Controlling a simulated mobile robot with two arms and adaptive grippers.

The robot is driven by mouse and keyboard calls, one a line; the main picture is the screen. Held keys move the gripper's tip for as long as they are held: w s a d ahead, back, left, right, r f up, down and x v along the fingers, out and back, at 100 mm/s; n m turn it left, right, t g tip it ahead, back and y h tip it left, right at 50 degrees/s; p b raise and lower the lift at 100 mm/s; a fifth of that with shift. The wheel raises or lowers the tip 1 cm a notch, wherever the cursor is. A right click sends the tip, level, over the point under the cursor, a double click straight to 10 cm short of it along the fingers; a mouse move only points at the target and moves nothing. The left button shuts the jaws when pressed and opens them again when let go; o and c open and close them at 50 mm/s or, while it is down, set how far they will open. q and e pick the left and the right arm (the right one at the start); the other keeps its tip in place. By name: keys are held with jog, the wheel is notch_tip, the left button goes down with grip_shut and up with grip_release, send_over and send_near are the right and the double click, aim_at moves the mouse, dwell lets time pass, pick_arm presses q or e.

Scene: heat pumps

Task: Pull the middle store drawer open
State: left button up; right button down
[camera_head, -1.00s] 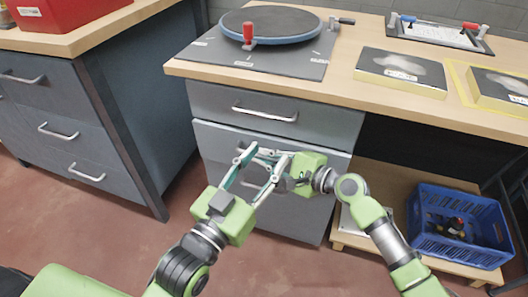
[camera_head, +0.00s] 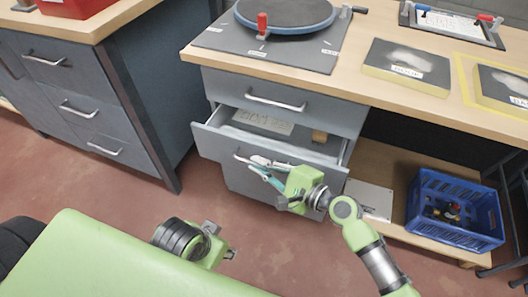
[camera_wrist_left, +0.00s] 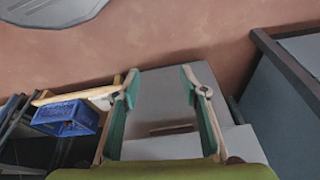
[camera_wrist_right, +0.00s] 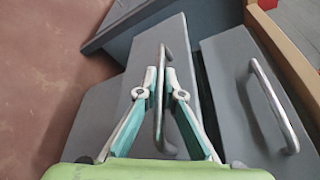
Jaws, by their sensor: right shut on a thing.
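The middle store drawer (camera_head: 215,142) stands part-way out of the grey cabinet under the bench, its inside showing from above. A pale lettered plate (camera_head: 262,122) and a small tan block (camera_head: 319,136) lie in it. My right gripper (camera_head: 256,163) is at the drawer's front. In the right wrist view its fingers close around the bar handle (camera_wrist_right: 161,100) of that drawer. My left gripper (camera_wrist_left: 160,78) is open and empty in the left wrist view, its fingers spread apart. In the head view it is low, away from the drawer and partly hidden.
The top drawer (camera_head: 285,98) above is shut. A second drawer cabinet (camera_head: 75,120) stands to the left across a floor gap. A blue crate (camera_head: 455,212) sits on the low shelf at right. A turntable (camera_head: 285,15) and dark-topped blocks stand on the bench.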

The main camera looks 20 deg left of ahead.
pick_arm(q)
notch_tip(320, 180, down, 16)
jog(key=s+g+p, duration=0.1)
jog(key=p, duration=0.4)
pick_arm(e)
jog(key=s, duration=1.6)
jog(key=shift+a+f, duration=0.15)
jog(key=shift+a, duration=0.05)
pick_arm(q)
jog(key=shift+s, duration=0.1)
pick_arm(e)
jog(key=c, duration=2.4)
grip_release()
jog(key=shift+c, duration=0.2)
pick_arm(q)
jog(key=shift+d+r, duration=0.1)
